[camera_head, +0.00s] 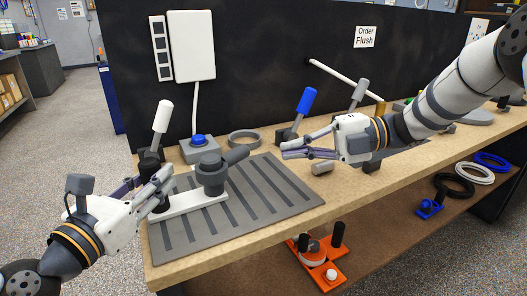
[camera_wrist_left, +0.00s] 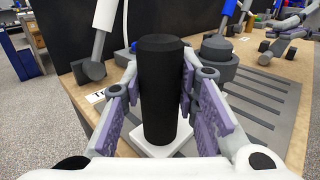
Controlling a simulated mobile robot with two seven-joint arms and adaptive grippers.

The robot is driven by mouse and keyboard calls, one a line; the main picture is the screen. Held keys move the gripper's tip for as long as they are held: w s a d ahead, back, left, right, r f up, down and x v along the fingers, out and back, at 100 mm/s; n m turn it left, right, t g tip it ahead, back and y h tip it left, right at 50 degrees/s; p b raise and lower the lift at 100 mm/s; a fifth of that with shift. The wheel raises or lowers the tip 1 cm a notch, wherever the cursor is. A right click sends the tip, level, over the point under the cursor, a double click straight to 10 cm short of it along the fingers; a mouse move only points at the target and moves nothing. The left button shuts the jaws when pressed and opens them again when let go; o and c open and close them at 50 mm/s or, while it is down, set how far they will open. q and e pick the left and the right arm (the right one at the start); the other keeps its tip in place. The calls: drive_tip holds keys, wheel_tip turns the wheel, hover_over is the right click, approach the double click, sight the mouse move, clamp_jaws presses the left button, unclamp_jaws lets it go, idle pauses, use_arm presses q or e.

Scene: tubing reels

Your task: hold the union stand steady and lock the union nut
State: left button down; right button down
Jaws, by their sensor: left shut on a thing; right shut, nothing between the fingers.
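The union stand is a white base plate (camera_head: 200,202) on the grey slotted mat, with a dark grey round union (camera_head: 210,175) at its right end and a stub pointing right. I cannot tell the nut apart from the union body. The stand's upright black post (camera_wrist_left: 160,90) is between the purple pads of my left gripper (camera_head: 158,186), which is shut on it; the fingers partly hide it in the head view. The union also shows behind the post in the left wrist view (camera_wrist_left: 218,62). My right gripper (camera_head: 284,149) is shut and empty, above the mat, right of the union.
A short grey cylinder (camera_head: 322,169) lies by the mat (camera_head: 280,200), below my right gripper. Behind stand a blue button box (camera_head: 199,149), a grey ring (camera_head: 244,137), a white-handled lever (camera_head: 161,118) and a blue-handled lever (camera_head: 305,101). Orange fixtures (camera_head: 322,270) sit on the lower shelf.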

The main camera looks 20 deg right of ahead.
use_arm(q)
drive_tip(key=shift+w, duration=0.1)
drive_tip(key=c, duration=1.2)
unclamp_jaws()
use_arm(e)
drive_tip(key=v, duration=0.5)
drive_tip(key=shift+w+d, duration=0.2)
drive_tip(key=shift+d, duration=0.15)
